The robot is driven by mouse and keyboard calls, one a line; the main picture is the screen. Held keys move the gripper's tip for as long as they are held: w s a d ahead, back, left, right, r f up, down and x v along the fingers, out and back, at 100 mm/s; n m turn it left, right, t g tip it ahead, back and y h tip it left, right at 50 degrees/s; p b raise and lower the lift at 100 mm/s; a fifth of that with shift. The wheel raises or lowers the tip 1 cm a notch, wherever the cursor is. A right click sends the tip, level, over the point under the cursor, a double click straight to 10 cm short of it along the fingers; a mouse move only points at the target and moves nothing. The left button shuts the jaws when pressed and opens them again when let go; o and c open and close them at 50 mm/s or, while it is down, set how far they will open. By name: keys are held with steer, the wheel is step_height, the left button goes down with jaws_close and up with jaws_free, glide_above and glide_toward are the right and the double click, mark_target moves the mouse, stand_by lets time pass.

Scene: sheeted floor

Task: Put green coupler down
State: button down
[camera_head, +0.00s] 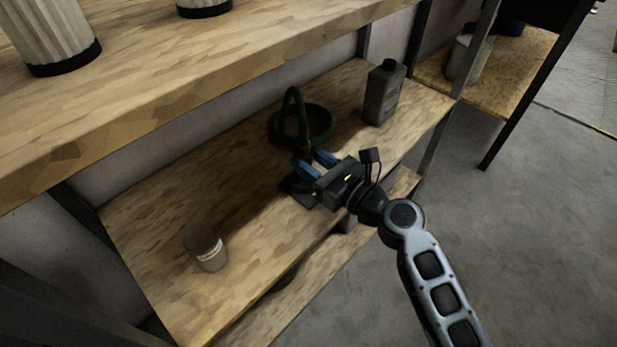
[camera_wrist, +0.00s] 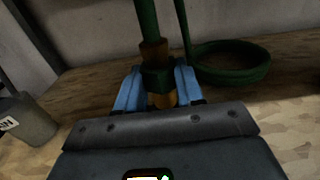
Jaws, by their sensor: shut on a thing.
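The green coupler (camera_head: 296,112) is a green hose-like piece with a brass-coloured end and a looped part. It is over the middle wooden shelf (camera_head: 165,250). In the wrist view the coupler's brass and green end (camera_wrist: 157,75) sits between the blue fingers. My gripper (camera_head: 314,158) is shut on this end, reaching in from the shelf's front edge. A round green ring (camera_wrist: 235,62) shows behind it to the right in the wrist view. It looks close to the shelf surface, but I cannot tell if it touches. The lower tip of the coupler is hidden by my gripper.
A grey bottle (camera_head: 384,92) stands to the right on the same shelf. A grey cup with a label (camera_head: 207,248) stands at the left front. The upper shelf (camera_head: 230,65) overhangs the back. Bare shelf lies between the cup and my gripper.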

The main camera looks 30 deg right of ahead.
steer(key=shift+w+a+f+b, duration=0.1)
steer(key=shift+f+b, duration=1.15)
steer(key=shift+f, duration=1.05)
steer(key=c, duration=0.7)
jaws_free()
steer(key=shift+r, duration=0.3)
steer(key=p+v, duration=0.1)
steer(key=v, duration=1.1)
steer(key=shift+f, duration=0.1)
